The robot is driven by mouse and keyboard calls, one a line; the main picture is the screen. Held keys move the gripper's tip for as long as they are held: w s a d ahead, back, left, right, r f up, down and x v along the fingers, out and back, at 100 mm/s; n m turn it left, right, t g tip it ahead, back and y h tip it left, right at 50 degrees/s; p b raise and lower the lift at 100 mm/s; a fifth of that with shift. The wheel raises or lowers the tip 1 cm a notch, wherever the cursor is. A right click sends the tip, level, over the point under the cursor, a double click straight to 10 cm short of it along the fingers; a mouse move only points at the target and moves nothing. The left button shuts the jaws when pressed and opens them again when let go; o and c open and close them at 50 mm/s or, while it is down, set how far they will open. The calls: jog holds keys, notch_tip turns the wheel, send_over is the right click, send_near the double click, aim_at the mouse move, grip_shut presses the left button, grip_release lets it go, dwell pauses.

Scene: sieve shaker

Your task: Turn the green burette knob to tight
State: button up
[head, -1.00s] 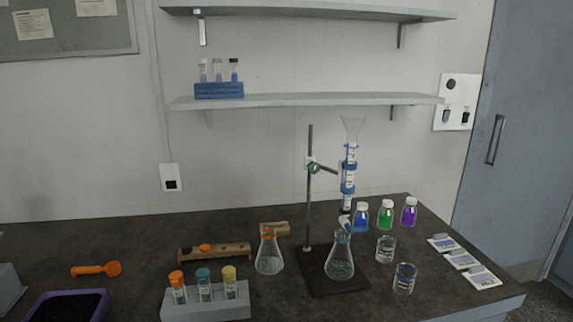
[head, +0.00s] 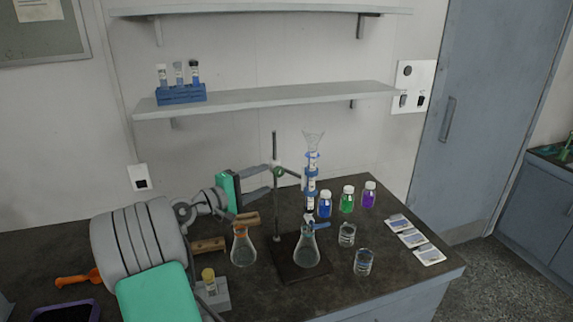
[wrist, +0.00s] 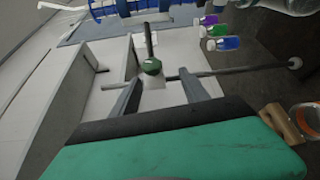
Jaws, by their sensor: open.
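The green burette knob (head: 279,171) sits on the clamp of the upright metal stand (head: 275,205), left of the burette. In the wrist view the green knob (wrist: 152,67) shows ahead, between the lines of the two fingers. My gripper (head: 272,178) is open, its two grey fingers reaching toward the knob from the left. In the wrist view my gripper (wrist: 158,88) has nothing between its fingertips. I cannot tell whether a fingertip touches the knob. The burette (head: 311,180) with blue rings stands upright above a conical flask (head: 307,250).
Another flask (head: 243,248) with an orange collar stands left of the stand. Blue (head: 325,204), green (head: 347,200) and purple (head: 369,195) bottles and two beakers (head: 347,235) are to the right. A wall shelf (head: 260,100) runs above the stand.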

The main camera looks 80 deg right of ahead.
aim_at(283, 170)
jog(key=shift+s+d+r+g, duration=0.3)
jog(key=shift+s, duration=0.25)
jog(key=shift+s+d+r+g, duration=0.25)
jog(key=shift+s+r+g, duration=0.05)
jog(key=shift+s, duration=0.25)
jog(key=p+x, duration=0.2)
jog(key=x, duration=0.4)
jog(key=shift+s+d+f, duration=0.15)
jog(key=shift+d, duration=0.15)
grip_shut()
jog(key=shift+p, duration=0.3)
